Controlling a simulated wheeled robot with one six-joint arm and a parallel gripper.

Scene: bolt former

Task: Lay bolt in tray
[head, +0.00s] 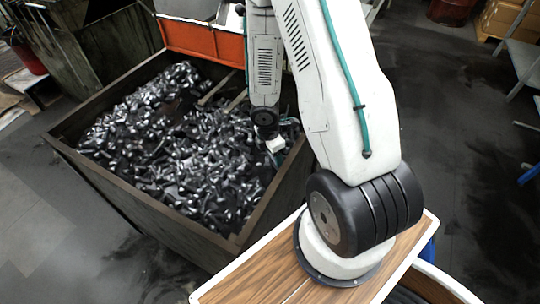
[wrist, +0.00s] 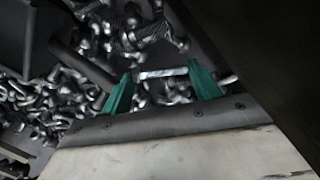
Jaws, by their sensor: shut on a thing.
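Many grey metal bolts lie in a loose heap in the large open bin (head: 135,205) in the head view. My gripper (head: 275,147) is low inside the bin, near its right side, at the heap. In the wrist view its two teal fingers (wrist: 162,85) stand apart with a shiny bolt (wrist: 162,73) held crosswise between them. Other bolts show close behind the held one, and I cannot tell whether it touches them. The held bolt is too small to make out in the head view. I cannot make out a tray in either view.
The bin's metal walls stand around my gripper. An orange panel (head: 203,42) rises at the bin's back edge. A dark bar (wrist: 85,65) crosses near the fingers in the wrist view. Cardboard boxes (head: 503,18) stand at the far right.

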